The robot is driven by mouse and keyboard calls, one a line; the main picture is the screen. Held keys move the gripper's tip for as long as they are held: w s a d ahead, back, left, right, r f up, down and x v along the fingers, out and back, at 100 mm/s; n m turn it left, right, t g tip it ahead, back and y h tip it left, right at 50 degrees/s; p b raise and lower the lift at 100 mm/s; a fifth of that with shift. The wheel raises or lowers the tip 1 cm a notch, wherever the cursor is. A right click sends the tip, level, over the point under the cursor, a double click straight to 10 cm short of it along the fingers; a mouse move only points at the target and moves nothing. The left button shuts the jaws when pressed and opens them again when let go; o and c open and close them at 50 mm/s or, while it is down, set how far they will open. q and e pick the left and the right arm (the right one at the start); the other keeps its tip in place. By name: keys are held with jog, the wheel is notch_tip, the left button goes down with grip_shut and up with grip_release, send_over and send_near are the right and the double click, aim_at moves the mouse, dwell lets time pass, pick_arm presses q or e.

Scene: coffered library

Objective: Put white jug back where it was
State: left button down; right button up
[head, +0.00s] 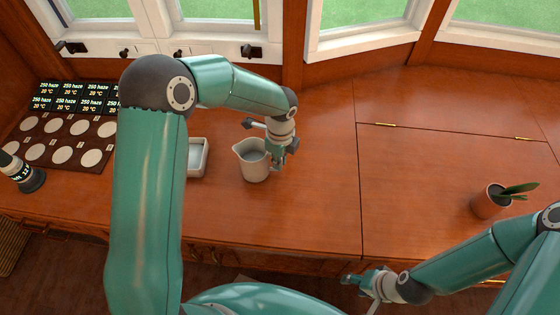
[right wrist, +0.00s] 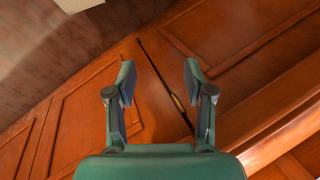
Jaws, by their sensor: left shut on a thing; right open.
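The white jug (head: 252,162) is upright on or just above the wooden counter, near the middle of the head view. I cannot tell whether its base touches the wood. My left gripper (head: 279,158) is shut on the jug at its right side, where the handle is mostly hidden by the fingers. My right gripper (head: 362,279) is low at the front, off the counter's front edge. In the right wrist view its two fingers (right wrist: 158,85) are apart with nothing between them.
A white square dish (head: 198,158) stands left of the jug, partly behind my left arm. A brown board with pale discs (head: 65,140), dark display panels (head: 75,97) and a dark cylindrical device (head: 22,174) are at left. A potted plant (head: 490,202) stands right. The counter's middle (head: 325,150) is clear.

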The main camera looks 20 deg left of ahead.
pick_arm(q)
jog(key=shift+f, duration=0.2)
jog(key=c, duration=1.2)
grip_release()
notch_tip(320, 180, up, 12)
jog(key=shift+s+d+r+p, duration=0.1)
jog(key=shift+p, duration=1.15)
